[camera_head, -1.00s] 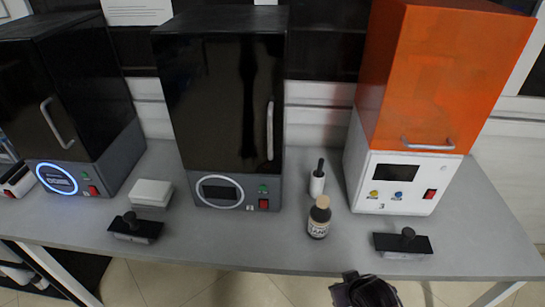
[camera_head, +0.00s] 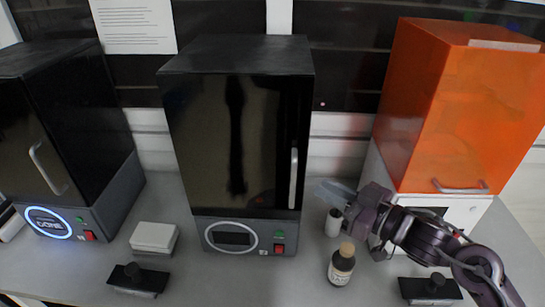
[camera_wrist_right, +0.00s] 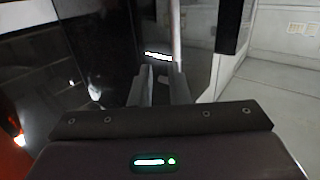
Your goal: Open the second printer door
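The second printer (camera_head: 240,150) is the black box in the middle, with a dark glossy door that looks shut. Its upright silver handle (camera_head: 293,178) is on the door's right edge. My right gripper (camera_head: 330,190) is just right of the handle, pointing left toward it and apart from it in the head view. In the right wrist view its two fingers (camera_wrist_right: 163,85) stand apart with nothing between them. A pale upright bar there, seemingly the handle (camera_wrist_right: 176,38), rises beyond the right finger. My left gripper is out of view.
A white bottle (camera_head: 334,224) stands close below my right gripper, with a brown bottle (camera_head: 341,265) in front. The orange-covered printer (camera_head: 455,110) is close on the right. Another black printer (camera_head: 65,130) and a white box (camera_head: 154,237) are at left.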

